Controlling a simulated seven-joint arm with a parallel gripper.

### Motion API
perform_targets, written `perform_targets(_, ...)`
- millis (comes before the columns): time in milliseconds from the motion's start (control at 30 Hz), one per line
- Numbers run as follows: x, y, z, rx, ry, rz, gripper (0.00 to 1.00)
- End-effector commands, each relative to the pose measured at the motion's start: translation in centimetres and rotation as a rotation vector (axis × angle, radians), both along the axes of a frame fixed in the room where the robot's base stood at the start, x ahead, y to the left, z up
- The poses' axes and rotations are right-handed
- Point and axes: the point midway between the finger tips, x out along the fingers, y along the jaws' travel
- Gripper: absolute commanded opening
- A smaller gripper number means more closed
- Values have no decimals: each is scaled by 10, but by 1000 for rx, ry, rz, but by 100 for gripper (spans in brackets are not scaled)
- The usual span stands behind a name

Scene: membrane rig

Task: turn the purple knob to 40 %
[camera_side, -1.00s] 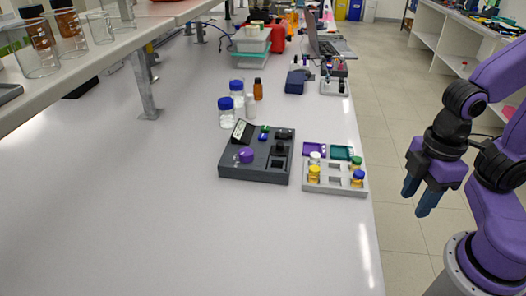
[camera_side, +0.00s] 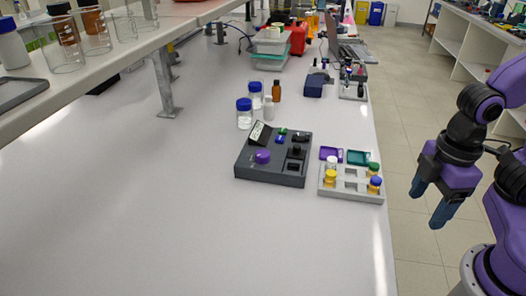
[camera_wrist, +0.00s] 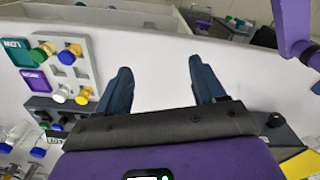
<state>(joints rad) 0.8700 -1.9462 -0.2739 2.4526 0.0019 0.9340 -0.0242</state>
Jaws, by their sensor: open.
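The purple knob (camera_side: 262,157) sits on the left part of the dark grey rig (camera_side: 250,175) on the bench in the side view. A small tilted display (camera_side: 256,133) stands behind the knob; its reading is too small to tell. My gripper (camera_side: 428,207) is to the right of the rig, out past the bench's right edge, fingers pointing down. In the wrist view my gripper (camera_wrist: 160,85) has its two fingers wide apart with nothing between them. The dark rig (camera_wrist: 50,108) shows partly at the left there, and I cannot make out the knob.
A light grey tray (camera_side: 350,195) with several capped vials and purple and teal squares stands between the rig and my gripper. Blue-capped bottles (camera_side: 244,115) and a brown bottle (camera_side: 276,92) stand behind the rig. A shelf (camera_side: 110,45) overhangs at left. The front bench is clear.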

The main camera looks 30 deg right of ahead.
Motion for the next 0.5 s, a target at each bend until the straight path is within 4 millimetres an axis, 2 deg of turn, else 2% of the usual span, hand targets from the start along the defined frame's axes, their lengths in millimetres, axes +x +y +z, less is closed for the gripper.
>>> perform_targets(167, 49, 39, 22, -3, -2, 7, 69)
perform_targets(300, 97, 69, 39, -8, -1, 16, 69)
perform_targets(500, 167, 102, 58, -15, 2, 30, 69)
